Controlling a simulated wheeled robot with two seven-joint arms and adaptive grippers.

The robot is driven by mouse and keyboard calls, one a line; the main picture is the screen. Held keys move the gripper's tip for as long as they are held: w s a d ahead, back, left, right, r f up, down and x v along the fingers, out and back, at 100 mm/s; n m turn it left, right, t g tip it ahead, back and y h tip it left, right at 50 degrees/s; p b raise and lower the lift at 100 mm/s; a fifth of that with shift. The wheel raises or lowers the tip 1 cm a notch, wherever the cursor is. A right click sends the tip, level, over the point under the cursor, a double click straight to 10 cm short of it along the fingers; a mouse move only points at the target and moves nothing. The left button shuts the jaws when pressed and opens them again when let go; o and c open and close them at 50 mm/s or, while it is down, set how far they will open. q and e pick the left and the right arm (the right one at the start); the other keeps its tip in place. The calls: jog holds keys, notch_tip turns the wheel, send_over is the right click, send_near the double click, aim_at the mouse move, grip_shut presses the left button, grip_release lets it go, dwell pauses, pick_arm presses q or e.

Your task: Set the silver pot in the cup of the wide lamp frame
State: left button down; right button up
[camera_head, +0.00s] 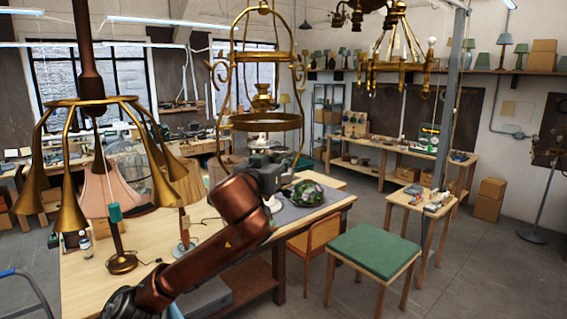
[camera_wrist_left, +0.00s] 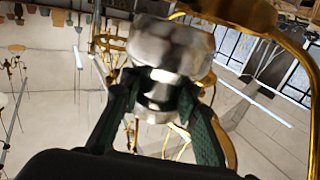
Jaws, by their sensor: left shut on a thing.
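The silver pot (camera_wrist_left: 172,45) is in the left wrist view, between the fingers of my left gripper (camera_wrist_left: 158,88), which is shut on its narrow lower part. In the head view my left gripper (camera_head: 262,158) is below the ring of the hanging brass lamp frame (camera_head: 265,125); the pot is hard to make out there. I take this frame for the wide one. Curved brass bars (camera_wrist_left: 235,12) pass close beside and behind the pot in the wrist view. The frame's cup is not clearly visible. My right gripper is not in view.
A brass chandelier with bell arms (camera_head: 95,102) hangs at the left. Another brass chandelier (camera_head: 395,68) hangs at the upper right. On the workbench (camera_head: 85,285) are a pink-shaded lamp (camera_head: 118,192) and a green patterned shade (camera_head: 308,192). A green-topped table (camera_head: 375,250) stands at right.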

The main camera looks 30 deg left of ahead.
pick_arm(q)
jog(key=shift+w+a+f+b, duration=0.35)
jog(key=shift+a+f, duration=0.1)
jog(key=shift+a, duration=0.45)
jog(key=shift+w+a+f+b, duration=0.3)
jog(key=shift+a+f, duration=0.2)
jog(key=shift+a, duration=0.45)
jog(key=shift+w+a+f+b, duration=0.25)
jog(key=shift+w+a+f, duration=0.2)
jog(key=shift+a, duration=0.45)
jog(key=shift+f, duration=0.25)
jog(key=c, duration=1.4)
grip_release()
jog(key=shift+s, duration=0.1)
jog(key=s+d, duration=0.2)
jog(key=s, duration=0.9)
jog(key=shift+s, duration=0.4)
